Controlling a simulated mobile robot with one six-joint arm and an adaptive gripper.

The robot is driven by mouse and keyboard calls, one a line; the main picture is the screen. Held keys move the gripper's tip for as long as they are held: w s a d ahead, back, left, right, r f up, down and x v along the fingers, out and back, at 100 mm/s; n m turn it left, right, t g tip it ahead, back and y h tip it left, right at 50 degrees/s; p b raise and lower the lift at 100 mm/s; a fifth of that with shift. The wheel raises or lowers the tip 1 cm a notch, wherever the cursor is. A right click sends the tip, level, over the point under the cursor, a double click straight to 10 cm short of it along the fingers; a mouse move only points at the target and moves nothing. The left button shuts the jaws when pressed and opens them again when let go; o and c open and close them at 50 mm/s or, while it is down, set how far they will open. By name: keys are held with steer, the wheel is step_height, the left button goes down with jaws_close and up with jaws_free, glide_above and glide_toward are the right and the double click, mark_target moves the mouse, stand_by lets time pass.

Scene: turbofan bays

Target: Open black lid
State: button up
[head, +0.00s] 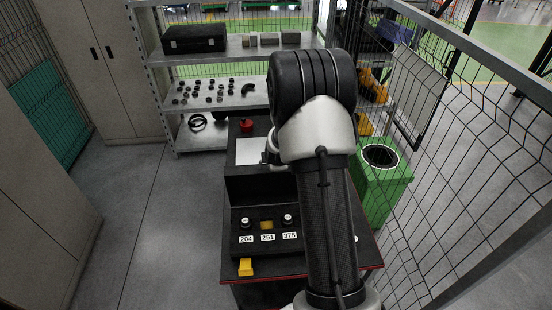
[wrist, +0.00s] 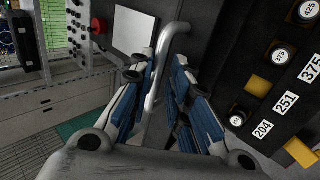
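A bent grey bar handle (wrist: 162,48) stands at the edge of a dark black panel (wrist: 225,35) in the wrist view. This panel appears to be the black lid, on the black console (head: 246,190); I cannot see its edges fully. My gripper (wrist: 165,80) is open, with its blue-padded fingers on either side of the bar. I cannot tell whether they touch it. In the head view my arm hides the gripper and most of the handle.
The console carries knobs, a yellow square and labels 204, 251 and 375 (head: 289,236). A red button (head: 247,125) and white plate (head: 250,151) are behind. A green bin (head: 381,190) and wire fence (head: 470,190) stand right. Shelves (head: 215,105) are behind; the left floor is clear.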

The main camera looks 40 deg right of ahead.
steer(key=v, duration=1.1)
steer(key=shift+c, duration=0.4)
